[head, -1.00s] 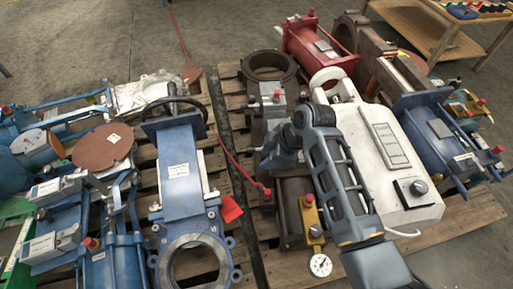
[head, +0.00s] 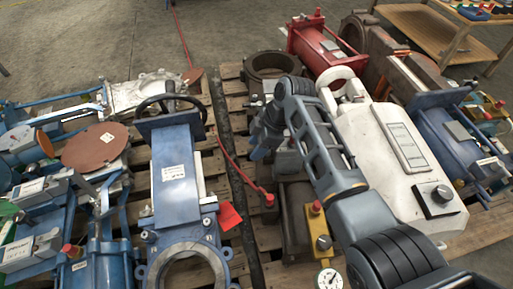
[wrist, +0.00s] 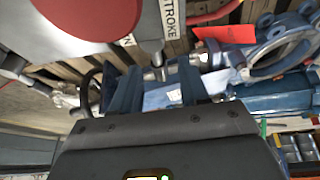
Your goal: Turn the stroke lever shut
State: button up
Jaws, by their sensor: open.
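In the wrist view, a label reading STROKE (wrist: 172,14) sits beside a large red disc (wrist: 92,14) on a grey housing. A short grey metal lever-like piece (wrist: 153,47) stands below the label, near the space between my fingers; I cannot tell for sure that it is the stroke lever. My gripper (wrist: 158,80) is open, one dark blue finger on each side of that space, and no grip on anything shows. In the head view my gripper (head: 262,142) is small and partly behind my arm, close to brown equipment on the middle pallet.
A blue gate valve (head: 176,175) with a black handwheel and a red tag (head: 230,217) lies left. A white machine (head: 385,140) with a dial knob lies right. A red cylinder (head: 318,45) and a dark ring (head: 271,65) are behind. A pressure gauge (head: 329,279) is in front.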

jog(key=shift+a+f, duration=0.1)
jog(key=shift+f, duration=0.05)
jog(key=shift+c, duration=0.2)
grip_shut()
